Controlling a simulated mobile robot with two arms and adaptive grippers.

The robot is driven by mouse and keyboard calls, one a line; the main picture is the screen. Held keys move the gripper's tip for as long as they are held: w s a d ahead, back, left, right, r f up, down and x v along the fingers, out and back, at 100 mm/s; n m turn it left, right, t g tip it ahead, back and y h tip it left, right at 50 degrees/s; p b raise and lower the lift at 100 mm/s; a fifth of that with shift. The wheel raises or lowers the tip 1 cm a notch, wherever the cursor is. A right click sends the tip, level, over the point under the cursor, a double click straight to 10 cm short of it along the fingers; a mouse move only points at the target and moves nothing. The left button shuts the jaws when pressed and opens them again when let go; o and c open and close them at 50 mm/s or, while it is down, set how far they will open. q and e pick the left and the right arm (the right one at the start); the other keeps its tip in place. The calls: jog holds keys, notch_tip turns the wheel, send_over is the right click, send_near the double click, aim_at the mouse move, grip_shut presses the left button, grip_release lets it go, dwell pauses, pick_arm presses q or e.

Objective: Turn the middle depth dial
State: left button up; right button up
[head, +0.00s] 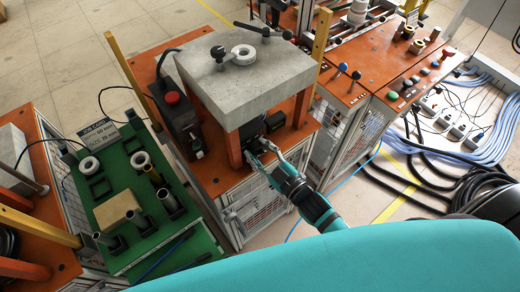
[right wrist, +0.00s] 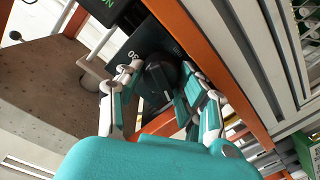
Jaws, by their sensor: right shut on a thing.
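My right gripper (head: 262,158) reaches from the lower right to the dark control box (head: 258,138) under the concrete-topped stand. In the right wrist view, its two teal and grey fingers (right wrist: 158,88) are shut around a dark round dial (right wrist: 160,73) on the black panel (right wrist: 125,50). White digits show on the panel beside the dial. The fingers hide part of the dial, so its pointer and angle cannot be read. I cannot tell from these views whether other dials sit beside it. My left gripper is not in view.
The concrete block (head: 235,78) overhangs the control box on orange legs. A black box with a red button (head: 172,98) stands to its left. A green table (head: 117,215) with fixtures is at left. An orange bench (head: 392,62) stands at right, with cables (head: 490,130) on the floor.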

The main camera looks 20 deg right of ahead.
dwell(0.3)
jog(key=o, duration=0.9)
jog(key=shift+c, duration=0.2)
